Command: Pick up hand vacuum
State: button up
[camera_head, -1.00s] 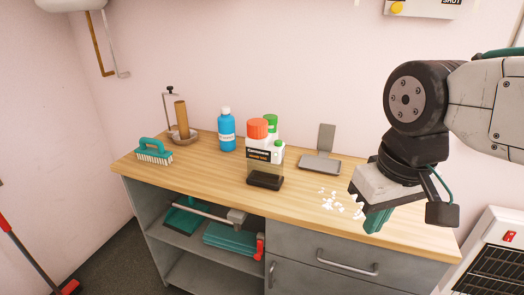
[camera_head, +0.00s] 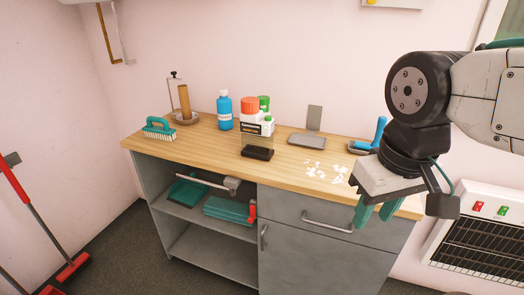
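My gripper (camera_head: 376,213) hangs at the right, in front of the counter's right end. Its two teal fingers point down, apart, with nothing between them. Behind it on the counter, a blue upright handle (camera_head: 380,132) rises from a low dark tray-like part (camera_head: 358,147); my gripper hides some of it. I cannot tell for sure whether this is the hand vacuum. No other thing on the counter is clearly a hand vacuum.
The wooden counter (camera_head: 215,148) holds a teal brush (camera_head: 160,129), a blue bottle (camera_head: 225,111), orange- and green-capped containers (camera_head: 257,130), a grey dustpan (camera_head: 307,140) and white scraps (camera_head: 325,171). A heater (camera_head: 483,230) stands right, a red broom (camera_head: 73,268) left. Open floor lies in front.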

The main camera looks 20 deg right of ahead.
aim_at(257, 134)
jog(key=u, duration=0.4)
jog(key=i, duration=0.9)
jog(key=z, duration=0.5)
